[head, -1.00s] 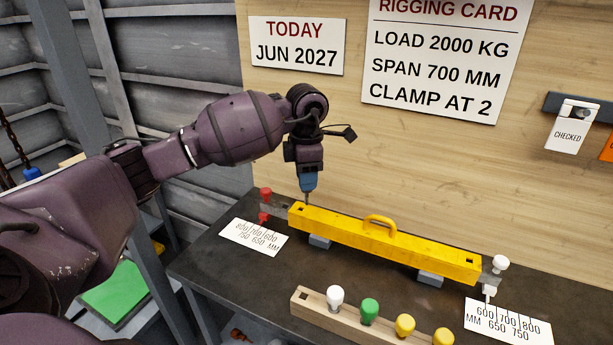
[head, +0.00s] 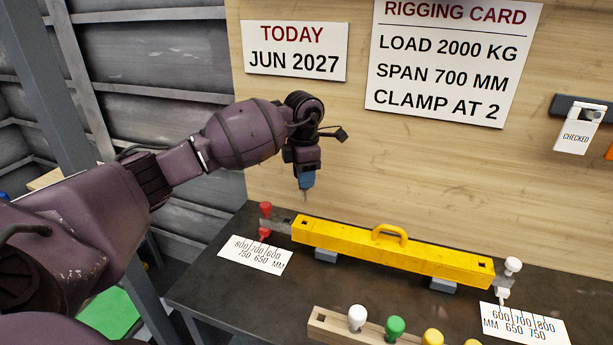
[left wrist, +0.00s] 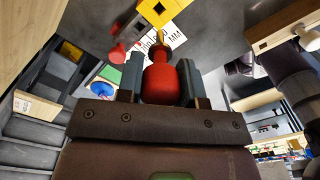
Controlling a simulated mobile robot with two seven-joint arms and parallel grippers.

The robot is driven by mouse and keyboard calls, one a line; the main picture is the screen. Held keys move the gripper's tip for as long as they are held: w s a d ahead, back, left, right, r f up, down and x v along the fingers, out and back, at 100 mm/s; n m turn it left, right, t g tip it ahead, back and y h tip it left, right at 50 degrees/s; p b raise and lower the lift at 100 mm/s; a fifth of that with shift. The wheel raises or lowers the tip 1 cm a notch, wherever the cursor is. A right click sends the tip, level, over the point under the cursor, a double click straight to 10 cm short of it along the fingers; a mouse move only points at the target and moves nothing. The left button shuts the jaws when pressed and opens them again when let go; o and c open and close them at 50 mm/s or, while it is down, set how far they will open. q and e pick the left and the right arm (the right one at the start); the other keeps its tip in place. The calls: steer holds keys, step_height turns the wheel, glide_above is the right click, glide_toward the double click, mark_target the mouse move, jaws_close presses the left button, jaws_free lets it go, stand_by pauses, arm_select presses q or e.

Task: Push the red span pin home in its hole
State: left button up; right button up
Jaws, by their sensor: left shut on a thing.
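My left gripper (head: 306,184) is shut on the red span pin, whose red knob (left wrist: 162,82) fills the space between the fingers in the left wrist view. Its thin metal tip points down in the head view, above and slightly behind the left end of the yellow beam (head: 390,247). A gap shows between tip and beam. A dark square hole (head: 304,223) shows near the beam's left end; the pin is out of it. The beam's end also shows in the left wrist view (left wrist: 160,10). My right gripper is not in view.
Red knobs (head: 265,208) mark the grey left end piece; white knobs (head: 513,265) mark the right one. White scale cards (head: 255,254) lie beside both ends. A wooden block (head: 340,331) with white, green and yellow knobs stands in front. The beam handle (head: 390,231) sticks up.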

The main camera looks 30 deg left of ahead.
mark_target(304, 200)
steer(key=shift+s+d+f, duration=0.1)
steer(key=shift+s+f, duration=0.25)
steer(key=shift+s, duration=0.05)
arm_select(q)
steer(key=shift+f+b, duration=1.2)
steer(key=shift+f, duration=0.9)
steer(key=shift+f+b, duration=0.35)
steer(key=shift+f, duration=0.4)
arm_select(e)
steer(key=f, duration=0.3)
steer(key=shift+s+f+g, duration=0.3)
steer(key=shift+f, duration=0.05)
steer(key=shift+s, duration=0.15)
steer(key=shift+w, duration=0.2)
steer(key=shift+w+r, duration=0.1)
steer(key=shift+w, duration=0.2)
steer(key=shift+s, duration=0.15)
